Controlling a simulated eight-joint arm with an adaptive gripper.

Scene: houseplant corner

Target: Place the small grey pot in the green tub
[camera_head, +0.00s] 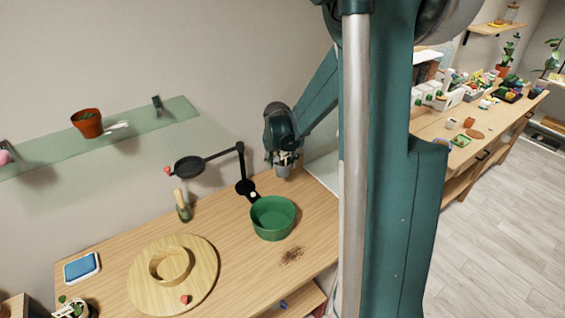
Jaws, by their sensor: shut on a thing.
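The green tub (272,231) stands open on the wooden table, right of the middle. My gripper (283,160) points down behind and above the tub, near the wall. It is shut on the small grey pot (283,171), whose lower part shows below the fingers. The pot is apart from the tub, and the gripper hides its upper part. I cannot tell how high it is above the table.
A black jointed stand with a round head (189,166) is left of my gripper. A round wooden board (143,287) with a wooden ring (170,265) lies front left. Brown crumbs (292,255) lie beside the tub. A glass shelf (150,123) holds a terracotta pot (87,123).

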